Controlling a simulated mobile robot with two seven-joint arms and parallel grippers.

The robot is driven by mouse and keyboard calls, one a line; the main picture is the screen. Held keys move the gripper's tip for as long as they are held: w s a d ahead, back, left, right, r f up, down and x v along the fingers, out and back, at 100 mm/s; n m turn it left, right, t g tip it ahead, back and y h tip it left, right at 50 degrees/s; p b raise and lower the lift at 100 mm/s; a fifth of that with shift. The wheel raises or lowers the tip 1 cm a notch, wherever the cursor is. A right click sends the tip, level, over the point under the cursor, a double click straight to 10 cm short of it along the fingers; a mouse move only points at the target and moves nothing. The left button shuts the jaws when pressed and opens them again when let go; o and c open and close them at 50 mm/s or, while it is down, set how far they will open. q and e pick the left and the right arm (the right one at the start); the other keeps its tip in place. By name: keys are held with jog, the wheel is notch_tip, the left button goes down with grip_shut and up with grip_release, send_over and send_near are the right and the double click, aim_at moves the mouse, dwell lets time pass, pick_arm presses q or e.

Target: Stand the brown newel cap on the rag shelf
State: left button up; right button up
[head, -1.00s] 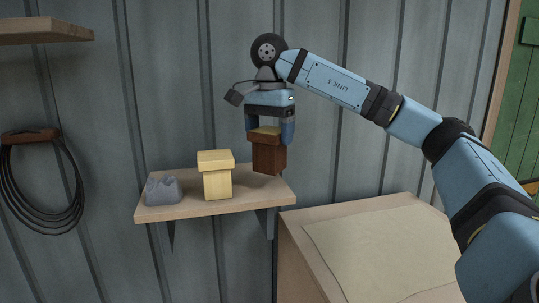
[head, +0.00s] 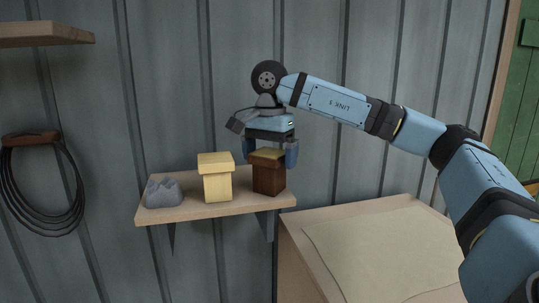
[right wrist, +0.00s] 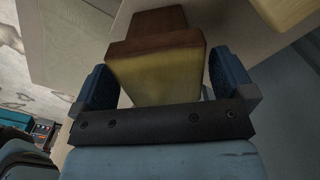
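The brown newel cap (head: 269,178) stands upright on the right part of the rag shelf (head: 190,211). It has dark brown sides and a yellowish top. My right gripper (head: 270,154) is just above it, with its fingers on either side of the cap's upper part and spread wider than it. In the right wrist view the cap (right wrist: 155,70) lies between the two blue fingers, with a clear gap at the right finger. A grey crumpled rag (head: 163,192) lies at the shelf's left end. My left gripper is out of view.
A pale yellow cap (head: 216,178) stands on the shelf between the rag and the brown cap. A bench with a paper-like sheet (head: 385,250) is at the lower right. A coiled cable (head: 42,190) hangs at left, below another shelf (head: 45,33).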

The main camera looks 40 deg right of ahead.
jog(key=shift+r, duration=0.2)
notch_tip(320, 180, up, 4)
jog(key=shift+r+b, duration=0.2)
jog(key=shift+b, duration=0.4)
notch_tip(320, 180, up, 8)
jog(key=p, duration=0.2)
jog(key=shift+f+p, duration=0.2)
jog(key=shift+p, duration=0.15)
jog(key=shift+f, duration=0.1)
